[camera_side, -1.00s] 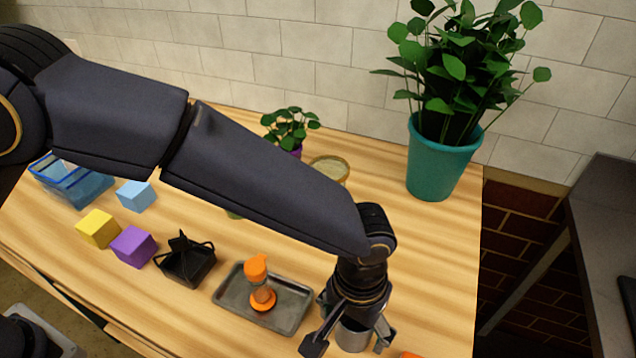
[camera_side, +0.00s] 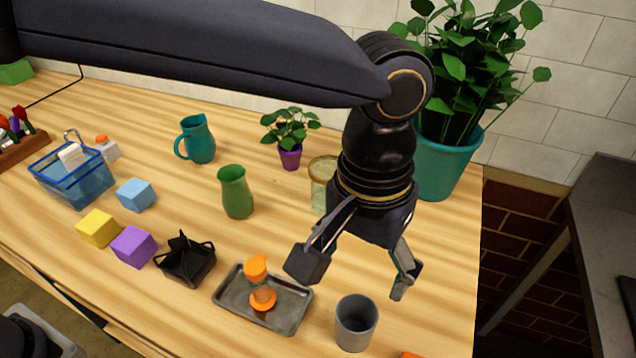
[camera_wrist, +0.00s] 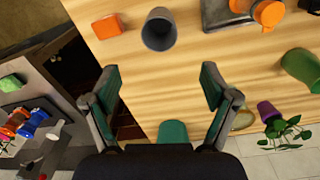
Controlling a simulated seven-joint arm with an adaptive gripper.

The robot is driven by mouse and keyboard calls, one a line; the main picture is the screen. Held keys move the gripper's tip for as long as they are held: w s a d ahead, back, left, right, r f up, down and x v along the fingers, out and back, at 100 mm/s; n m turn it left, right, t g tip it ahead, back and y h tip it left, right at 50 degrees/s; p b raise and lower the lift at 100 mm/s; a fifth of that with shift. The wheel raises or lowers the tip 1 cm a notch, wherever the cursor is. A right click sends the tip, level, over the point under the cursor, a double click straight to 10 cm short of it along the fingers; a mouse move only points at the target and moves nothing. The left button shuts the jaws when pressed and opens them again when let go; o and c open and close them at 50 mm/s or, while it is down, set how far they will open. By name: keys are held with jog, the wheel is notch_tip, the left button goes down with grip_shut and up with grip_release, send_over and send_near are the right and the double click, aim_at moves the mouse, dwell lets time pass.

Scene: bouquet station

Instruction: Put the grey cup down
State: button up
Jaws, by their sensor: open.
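The grey cup (camera_side: 356,323) stands upright on the wooden table, just right of the metal tray, in the side view. It also shows in the wrist view (camera_wrist: 159,29), ahead of the fingers. My gripper (camera_side: 355,272) is open and empty above the cup in the side view, its fingers clear of it. In the wrist view both fingers of my gripper (camera_wrist: 160,85) are spread wide with bare table between them.
The metal tray (camera_side: 293,317) holds an orange-capped shaker (camera_side: 257,269). A black caddy (camera_side: 187,264), a green vase (camera_side: 235,192) and a glass jar (camera_side: 320,183) stand farther left and back. An orange block (camera_wrist: 107,27) lies near the cup. A large teal planter (camera_side: 440,165) stands behind my arm.

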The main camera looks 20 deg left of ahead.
jog(key=w+a+r+t, duration=0.1)
jog(key=w+a+r, duration=0.15)
jog(key=a, duration=0.35)
jog(key=w+a+r, duration=0.1)
jog(key=a+r, duration=0.3)
jog(key=a, duration=0.1)
jog(key=s+a+r+n+t, duration=0.1)
jog(key=s+a, duration=0.2)
jog(key=a, duration=0.8)
jog(key=s+a+r+n+t, duration=0.1)
jog(key=s+a+t, duration=0.1)
jog(key=a, duration=1)
jog(key=shift+s+r+h, duration=0.2)
jog(key=shift+s+h, duration=0.1)
jog(key=shift+s, duration=0.1)
jog(key=shift+o, duration=0.2)
jog(key=s+a+f+t, duration=0.1)
jog(key=s+a+f, duration=0.1)
jog(key=s+a, duration=0.3)
jog(key=shift+a+f+n+t+y, duration=0.15)
jog(key=shift+f+n+t+y, duration=0.15)
jog(key=shift+f+y, duration=0.1)
jog(key=shift+o, duration=0.4)
jog(key=shift+s+a+f, duration=0.15)
jog(key=shift+s+a, duration=0.1)
jog(key=shift+s, duration=0.05)
